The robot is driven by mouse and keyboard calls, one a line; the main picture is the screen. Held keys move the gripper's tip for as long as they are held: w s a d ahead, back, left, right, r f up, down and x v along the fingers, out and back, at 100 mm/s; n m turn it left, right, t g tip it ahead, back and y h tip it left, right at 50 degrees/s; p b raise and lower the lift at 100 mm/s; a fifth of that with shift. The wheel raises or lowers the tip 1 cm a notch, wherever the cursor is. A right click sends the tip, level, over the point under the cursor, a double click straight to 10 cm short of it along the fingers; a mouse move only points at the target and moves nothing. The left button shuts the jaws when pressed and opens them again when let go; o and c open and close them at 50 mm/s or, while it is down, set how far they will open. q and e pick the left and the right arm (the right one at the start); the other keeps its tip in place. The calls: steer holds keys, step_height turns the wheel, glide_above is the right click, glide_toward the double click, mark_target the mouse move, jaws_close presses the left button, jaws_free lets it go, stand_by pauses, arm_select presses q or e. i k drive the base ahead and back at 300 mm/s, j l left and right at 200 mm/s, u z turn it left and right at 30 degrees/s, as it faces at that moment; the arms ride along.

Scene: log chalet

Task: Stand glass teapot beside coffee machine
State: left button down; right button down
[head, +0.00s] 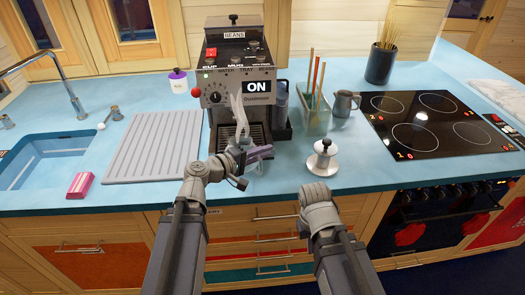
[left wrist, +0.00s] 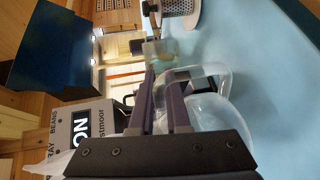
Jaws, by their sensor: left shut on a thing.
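The glass teapot is clear and hard to make out. In the left wrist view its rounded transparent body (left wrist: 208,112) shows just beyond my left gripper's purple fingers (left wrist: 162,100), which are shut on it. In the head view my left gripper (head: 258,154) is over the counter's front part, in front of the coffee machine (head: 238,62); the teapot there is faint and partly hidden. The coffee machine is grey with an ON sign and also shows in the left wrist view (left wrist: 92,128). My right arm reaches the counter's front edge; its fingers do not show.
A white thing with a black knob (head: 323,160) stands right of my left gripper. A glass holder with sticks (head: 316,115), a metal jug (head: 344,103) and a hob (head: 430,120) are further right. A ribbed drainboard (head: 155,148) and sink (head: 50,160) are left.

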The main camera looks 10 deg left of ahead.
mark_target(355, 158)
steer(key=k, duration=0.15)
steer(key=k+j, duration=0.4)
steer(key=i+l, duration=0.1)
steer(key=l, duration=0.35)
steer(key=i+l, duration=0.1)
steer(key=l, duration=0.3)
steer(key=i+l, duration=0.1)
steer(key=l, duration=0.35)
steer(key=i+l, duration=0.1)
steer(key=l, duration=0.35)
steer(key=i+l, duration=0.1)
steer(key=l, duration=0.3)
steer(key=i+l, duration=0.15)
steer(key=l, duration=0.3)
